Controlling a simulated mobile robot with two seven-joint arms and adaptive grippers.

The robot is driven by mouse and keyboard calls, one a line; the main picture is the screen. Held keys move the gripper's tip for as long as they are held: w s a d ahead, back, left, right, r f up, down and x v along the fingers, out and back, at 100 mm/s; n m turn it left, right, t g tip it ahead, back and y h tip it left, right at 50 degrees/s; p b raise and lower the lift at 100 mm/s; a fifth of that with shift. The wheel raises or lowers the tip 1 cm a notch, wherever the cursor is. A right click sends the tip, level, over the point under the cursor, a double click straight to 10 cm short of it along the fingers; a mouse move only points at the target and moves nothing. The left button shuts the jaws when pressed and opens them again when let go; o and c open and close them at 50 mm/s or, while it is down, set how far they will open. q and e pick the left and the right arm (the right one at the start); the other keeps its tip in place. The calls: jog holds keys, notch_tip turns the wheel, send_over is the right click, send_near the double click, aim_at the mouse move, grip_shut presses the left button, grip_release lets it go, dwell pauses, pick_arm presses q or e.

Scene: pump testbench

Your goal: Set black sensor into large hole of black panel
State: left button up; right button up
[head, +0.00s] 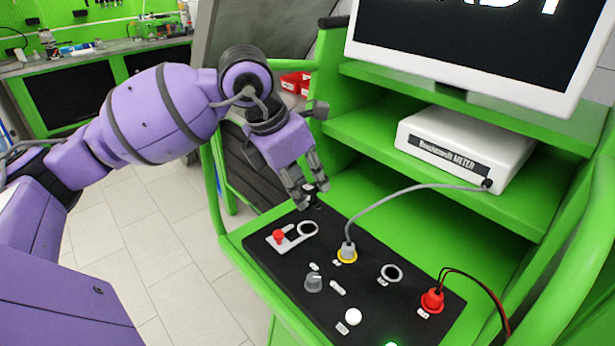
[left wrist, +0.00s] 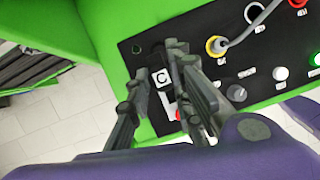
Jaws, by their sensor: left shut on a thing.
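The black panel (head: 295,262) lies on the green bench and also shows in the left wrist view (left wrist: 203,28). My left gripper (head: 306,192) reaches down over its far left corner. It is shut on a small dark piece, the black sensor (head: 314,199), which is mostly hidden by the fingers. In the left wrist view the fingers (left wrist: 155,72) stand over the panel, and the sensor is hard to make out. A white-rimmed ring (head: 308,228) sits just nearer than the fingertips, and another ring (head: 392,272) is further right. My right gripper is out of view.
The panel carries a red button (head: 278,237), a grey knob (head: 313,283), a yellow-ringed socket (head: 347,254) with a grey cable, and a red plug (head: 432,300). A white meter box (head: 465,148) stands on the shelf behind, below a monitor (head: 478,45).

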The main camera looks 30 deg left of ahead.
aim_at(305, 210)
pick_arm(q)
notch_tip(305, 210, down, 3)
jog(key=shift+f+b, duration=0.1)
jog(key=shift+b, duration=0.45)
jog(key=shift+f, duration=0.4)
jog(key=shift+f+b, duration=0.55)
jog(key=shift+f, duration=0.25)
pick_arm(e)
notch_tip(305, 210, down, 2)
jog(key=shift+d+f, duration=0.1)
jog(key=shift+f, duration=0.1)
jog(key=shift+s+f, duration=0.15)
pick_arm(q)
jog(key=shift+f+b, duration=0.55)
grip_shut()
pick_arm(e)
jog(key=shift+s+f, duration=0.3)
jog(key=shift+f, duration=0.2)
pick_arm(q)
jog(key=shift+r, duration=0.25)
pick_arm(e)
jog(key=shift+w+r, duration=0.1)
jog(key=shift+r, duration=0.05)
pick_arm(q)
jog(key=shift+r+p, duration=0.3)
jog(key=shift+r, duration=0.15)
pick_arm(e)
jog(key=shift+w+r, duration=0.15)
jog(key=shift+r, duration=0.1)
